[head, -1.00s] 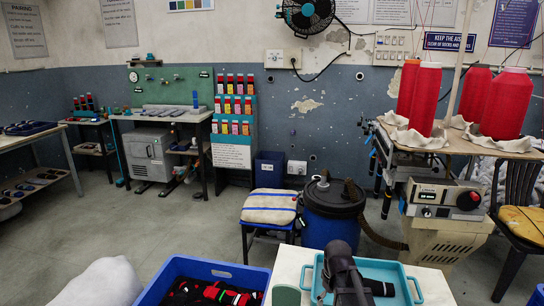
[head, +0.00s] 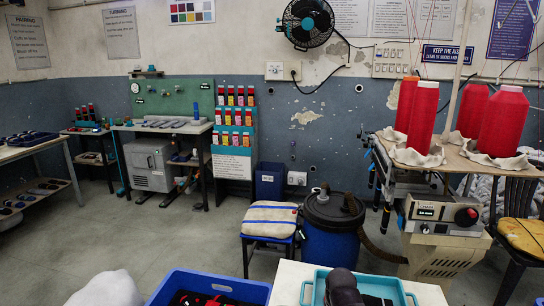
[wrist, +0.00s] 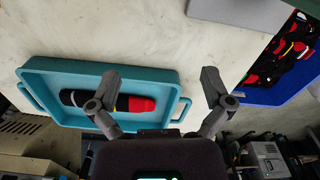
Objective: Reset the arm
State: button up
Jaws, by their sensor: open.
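My gripper (wrist: 159,80) is open in the wrist view, with its two fingers spread wide and nothing between the tips. The left finger overlaps the teal tray and partly hides a dark sock with a grey band and red end (wrist: 140,104) lying in it. The right finger is beside the tray's right handle. In the head view, only a dark part of my arm shows at the bottom edge, in front of the teal tray (head: 312,284); the fingers are out of view there.
The tray rests on a pale worktop (wrist: 160,35). A blue crate (head: 172,285) with dark and red socks stands left of the worktop. A blue drum (head: 330,240), a stool with a cushion (head: 270,220) and a machine with red yarn cones (head: 423,115) stand behind. Open floor lies left.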

notch_tip(320, 180, up, 14)
jog(key=p, duration=1.2)
jog(key=shift+f, duration=0.25)
